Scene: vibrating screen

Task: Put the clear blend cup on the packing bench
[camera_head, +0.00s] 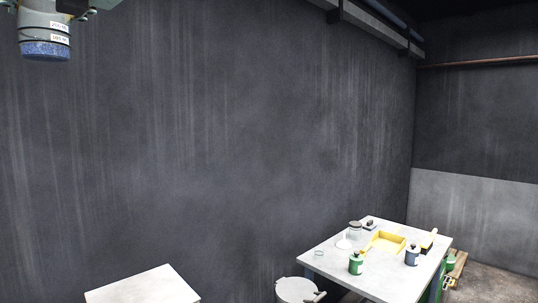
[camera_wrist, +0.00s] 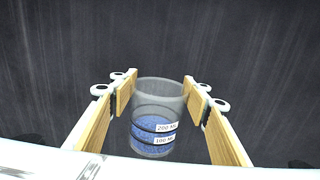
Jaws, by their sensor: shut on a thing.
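The clear blend cup (camera_wrist: 158,103) is a see-through cup with blue granules at its bottom and dark bands with white labels. It stands upright between the two wood-faced fingers of my gripper (camera_wrist: 160,99), which are shut on it. In the head view the same cup (camera_head: 45,32) hangs high at the top left, cut by the upper edge. The wall is behind it. A table with a light top (camera_head: 325,255) stands at the lower right, and another light top (camera_head: 143,285) shows at the bottom. I cannot tell which of them is the packing bench.
The right table carries a yellow tray (camera_head: 388,240), a green can (camera_head: 356,263), a dark blue can (camera_head: 412,255), a jar (camera_head: 355,230) and a brush. A round grey lidded drum (camera_head: 296,290) stands beside it. The bottom-left top looks bare. A pipe runs along the upper wall.

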